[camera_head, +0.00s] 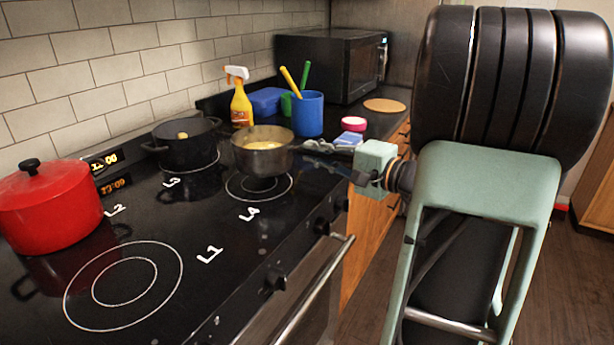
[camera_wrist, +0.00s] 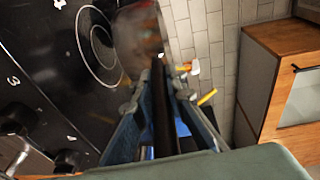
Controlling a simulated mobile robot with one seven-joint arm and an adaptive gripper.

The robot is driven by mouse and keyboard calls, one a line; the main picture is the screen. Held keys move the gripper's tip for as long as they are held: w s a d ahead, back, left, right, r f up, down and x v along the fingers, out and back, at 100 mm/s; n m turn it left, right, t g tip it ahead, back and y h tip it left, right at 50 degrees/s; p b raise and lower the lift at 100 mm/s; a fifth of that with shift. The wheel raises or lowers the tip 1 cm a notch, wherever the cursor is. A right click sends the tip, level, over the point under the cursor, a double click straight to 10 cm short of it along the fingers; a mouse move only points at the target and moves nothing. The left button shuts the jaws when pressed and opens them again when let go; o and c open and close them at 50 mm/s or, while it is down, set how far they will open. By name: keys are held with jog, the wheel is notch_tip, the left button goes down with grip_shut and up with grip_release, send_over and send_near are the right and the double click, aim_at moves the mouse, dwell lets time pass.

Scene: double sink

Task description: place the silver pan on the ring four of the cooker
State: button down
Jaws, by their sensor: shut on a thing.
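The silver pan (camera_head: 262,157), with something yellowish inside, is held a little above the cooker over the back part of ring L4 (camera_head: 240,193), whose front part shows uncovered. My gripper (camera_head: 325,147) is to the right of the pan, shut on its handle. In the wrist view the gripper fingers (camera_wrist: 160,75) close around the dark handle (camera_wrist: 163,110), and part of the silver pan (camera_wrist: 138,40) shows beyond them. The black cooker top (camera_head: 215,285) has labelled rings L1, L2, L3 and L4.
A red lidded pot (camera_head: 50,210) stands by L2 and a black pot (camera_head: 185,150) by L3. Ring L1 (camera_head: 125,285) is empty. A spray bottle (camera_head: 241,105), blue utensil cup (camera_head: 308,114) and microwave (camera_head: 332,65) stand behind. Oven knobs and a handle line the front.

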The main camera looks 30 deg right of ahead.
aim_at(289, 166)
jog(key=f, duration=0.1)
jog(key=a+f, duration=0.1)
jog(key=f, duration=0.1)
jog(key=w+f+b, duration=0.1)
jog(key=shift+a+f, duration=0.25)
jog(key=shift+a, duration=0.05)
jog(key=shift+f, duration=0.4)
jog(key=c, duration=2)
grip_release()
jog(key=shift+s, duration=0.1)
jog(key=shift+o, duration=0.2)
jog(key=shift+r, duration=0.2)
jog(key=v, duration=1.2)
